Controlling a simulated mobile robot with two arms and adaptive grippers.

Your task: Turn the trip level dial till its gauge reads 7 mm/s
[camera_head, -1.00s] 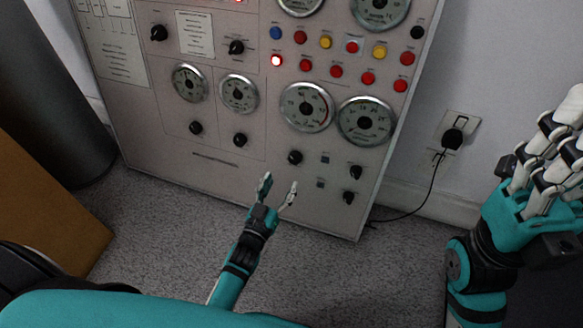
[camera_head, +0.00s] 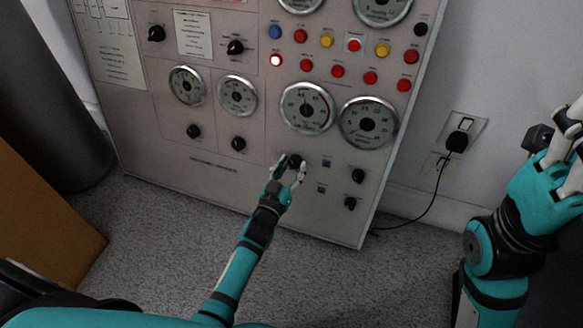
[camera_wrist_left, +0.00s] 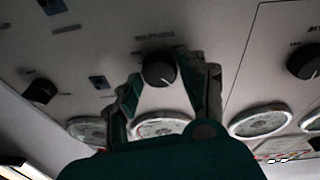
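A black dial (camera_head: 295,161) sits on the grey panel below a round gauge (camera_head: 306,107) with a red arc at its right. The gauge figures are too small to read. My left gripper (camera_head: 289,168) is at this dial, its two fingers apart on either side of it. In the left wrist view the dial (camera_wrist_left: 159,71) shows between the open fingers (camera_wrist_left: 168,82), with a slight gap; contact is not clear. The dial's label is too blurred to read. My right gripper (camera_head: 565,145) is at the right edge, partly cut off, away from the panel.
Two smaller black knobs (camera_head: 358,176) and small square buttons (camera_head: 326,163) lie right of the dial. Another gauge (camera_head: 368,123) is beside the first. Rows of coloured lamps (camera_head: 337,71) are above. A plug (camera_head: 457,142) with a cable is on the wall at right.

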